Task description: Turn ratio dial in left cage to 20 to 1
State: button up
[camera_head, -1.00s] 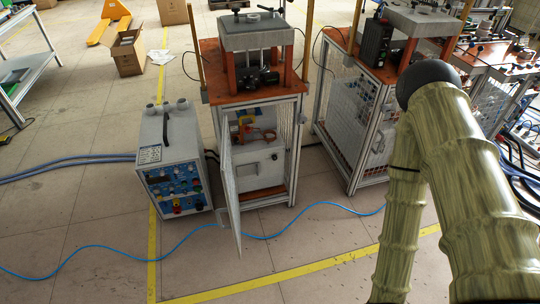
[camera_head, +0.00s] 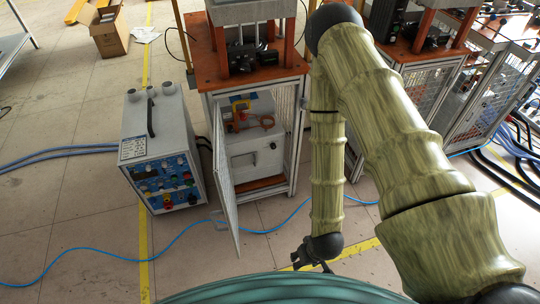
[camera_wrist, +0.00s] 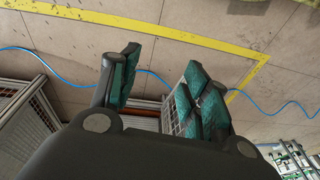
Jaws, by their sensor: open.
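The left cage (camera_head: 297,165) stands in the middle of the head view under an orange-brown top, with its mesh door (camera_head: 226,185) swung open. Inside is a light grey box (camera_head: 252,160) with a small dark round part (camera_head: 272,146) on its front. I cannot make out the ratio dial or any numbers. My gripper (camera_head: 308,262) is low in the head view, in front of and below the cage, near the floor's yellow line. In the wrist view my gripper (camera_wrist: 162,60) has its teal-padded fingers apart, with nothing between them.
A grey control unit (camera_head: 160,150) with coloured knobs stands left of the cage. A second cage (camera_head: 420,85) stands to the right, partly behind my arm. A blue cable (camera_head: 180,242) crosses the floor. An open carton (camera_head: 110,38) lies at the back left.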

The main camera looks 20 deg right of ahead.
jog(key=w+a+f+t+y+b, duration=0.1)
jog(key=w+f+t+b, duration=0.1)
jog(key=w+f+b, duration=0.4)
jog(key=w+a+f+t+b, duration=0.1)
jog(key=w+f+t+b, duration=0.15)
jog(key=w, duration=0.45)
jog(key=m+t+b, duration=0.1)
jog(key=t+b, duration=1.1)
jog(key=b, duration=1.7)
send_near(274, 148)
jog(key=shift+g+h, duration=0.25)
jog(key=shift+h, duration=0.15)
jog(key=w+b, duration=0.1)
jog(key=w, duration=0.1)
jog(key=w+b, duration=0.1)
jog(key=w, duration=0.1)
jog(key=w+b, duration=0.2)
jog(key=w, duration=0.1)
jog(key=shift+a+r, duration=0.2)
jog(key=shift+a, duration=0.2)
jog(key=shift+w+a+r+b, duration=0.15)
jog(key=shift+w+b, duration=0.2)
jog(key=shift+w, duration=0.3)
grip_shut()
